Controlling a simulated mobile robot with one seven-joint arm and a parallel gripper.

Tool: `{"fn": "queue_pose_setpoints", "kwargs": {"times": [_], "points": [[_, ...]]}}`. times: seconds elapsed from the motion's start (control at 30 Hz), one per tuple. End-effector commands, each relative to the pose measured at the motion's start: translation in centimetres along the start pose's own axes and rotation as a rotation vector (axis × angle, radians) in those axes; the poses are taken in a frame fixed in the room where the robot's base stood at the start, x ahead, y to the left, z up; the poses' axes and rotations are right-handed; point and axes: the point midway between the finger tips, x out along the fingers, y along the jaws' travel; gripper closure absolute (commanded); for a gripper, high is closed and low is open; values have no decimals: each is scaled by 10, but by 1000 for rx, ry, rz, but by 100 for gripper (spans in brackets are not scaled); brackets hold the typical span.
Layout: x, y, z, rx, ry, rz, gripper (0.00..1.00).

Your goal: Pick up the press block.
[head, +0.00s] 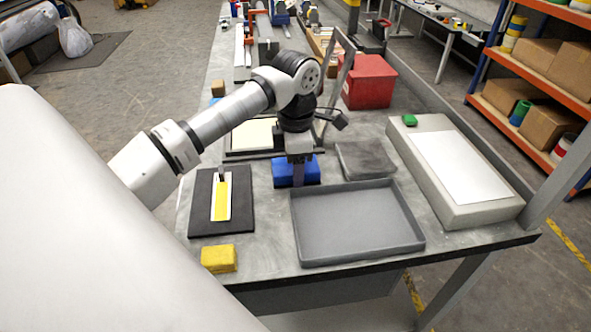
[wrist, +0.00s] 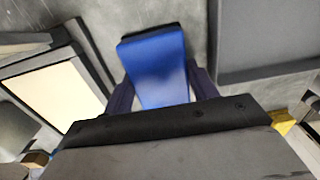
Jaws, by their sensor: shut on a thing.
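A blue block (head: 308,171), which looks to be the press block, is at the bench between the framed cream panel and the grey tray. My gripper (head: 299,178) points straight down over it and is shut on it. In the wrist view the blue block (wrist: 157,68) fills the space between the two dark fingers, one at each side. Its far end has a dark edge. I cannot tell whether its underside touches the bench top.
The shallow grey tray (head: 352,226) lies in front, right of the block. A grey pad (head: 366,159) is behind the tray. A black board (head: 240,214) and a yellow block (head: 219,259) are at left front. A slab (head: 408,150) with a white sheet stands right; a red box (head: 368,82) stands behind.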

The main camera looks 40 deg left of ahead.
Motion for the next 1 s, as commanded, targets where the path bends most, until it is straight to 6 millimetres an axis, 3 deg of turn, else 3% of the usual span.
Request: {"fn": "queue_pose_setpoints", "kwargs": {"times": [0.27, 0.47, 0.57, 1.0], "points": [[-2, 0, 0, 0, 0, 1, 69], [-20, 0, 0, 0, 0, 2, 69], [-39, 0, 0, 0, -1, 2, 69], [-160, 0, 0, -1, 1, 2, 69]]}}
